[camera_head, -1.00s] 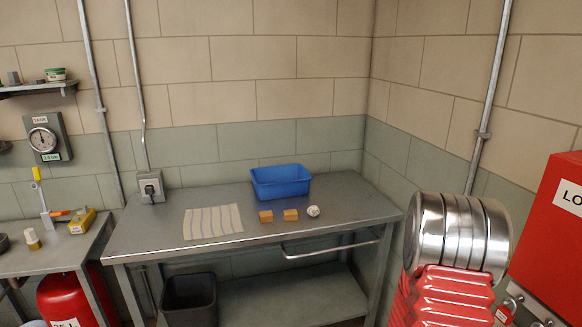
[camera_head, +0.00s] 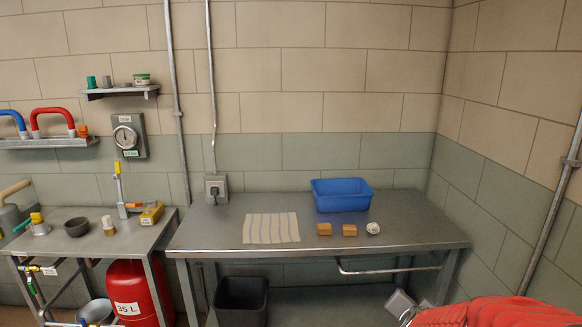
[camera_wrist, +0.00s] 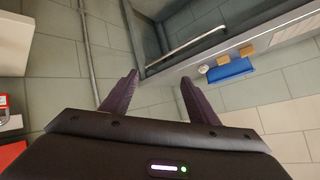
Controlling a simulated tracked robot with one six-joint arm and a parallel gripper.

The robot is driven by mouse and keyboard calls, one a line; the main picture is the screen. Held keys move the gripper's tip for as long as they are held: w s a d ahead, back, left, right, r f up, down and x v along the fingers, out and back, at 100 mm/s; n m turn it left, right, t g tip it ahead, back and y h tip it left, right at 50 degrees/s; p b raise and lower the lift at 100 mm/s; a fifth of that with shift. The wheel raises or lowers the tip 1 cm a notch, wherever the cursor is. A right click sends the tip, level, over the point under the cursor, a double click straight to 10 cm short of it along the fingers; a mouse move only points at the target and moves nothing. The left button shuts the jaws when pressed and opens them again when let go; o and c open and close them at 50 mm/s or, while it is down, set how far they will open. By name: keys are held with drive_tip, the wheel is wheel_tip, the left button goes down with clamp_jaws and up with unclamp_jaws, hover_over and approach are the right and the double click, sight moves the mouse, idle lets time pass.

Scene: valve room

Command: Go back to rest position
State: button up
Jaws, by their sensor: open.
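My gripper (camera_wrist: 158,98) shows in the camera_wrist view with its two dark fingers spread apart and nothing between them. It is clear of the bench and wall things behind it. In the camera_head view, part of my red arm fills the lower right corner, and the fingers are not visible there.
A metal bench (camera_head: 210,228) carries a blue tub (camera_head: 342,194), two orange blocks (camera_head: 324,229), a crumpled white ball (camera_head: 373,228) and a striped cloth (camera_head: 271,228). A dark bin (camera_head: 241,300) stands below. A side table (camera_head: 90,243) and red cylinder (camera_head: 134,292) are left.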

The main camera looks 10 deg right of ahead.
drive_tip(key=s+a+r+n+y, duration=0.2)
drive_tip(key=a+r+n+y, duration=0.1)
drive_tip(key=a, duration=0.5)
drive_tip(key=s+a+r+n+y, duration=0.2)
drive_tip(key=a+r+n+y, duration=0.15)
drive_tip(key=a, duration=0.45)
drive_tip(key=s+a+r+n+g, duration=0.1)
drive_tip(key=s+a+n+g, duration=0.1)
drive_tip(key=s, duration=0.5)
drive_tip(key=s+a+r+n+g, duration=0.1)
drive_tip(key=s+a+n+g, duration=0.1)
drive_tip(key=s, duration=0.5)
drive_tip(key=shift+s+a+n, duration=0.15)
drive_tip(key=shift+a+n, duration=0.5)
drive_tip(key=shift+a, duration=0.05)
drive_tip(key=shift+c, duration=0.2)
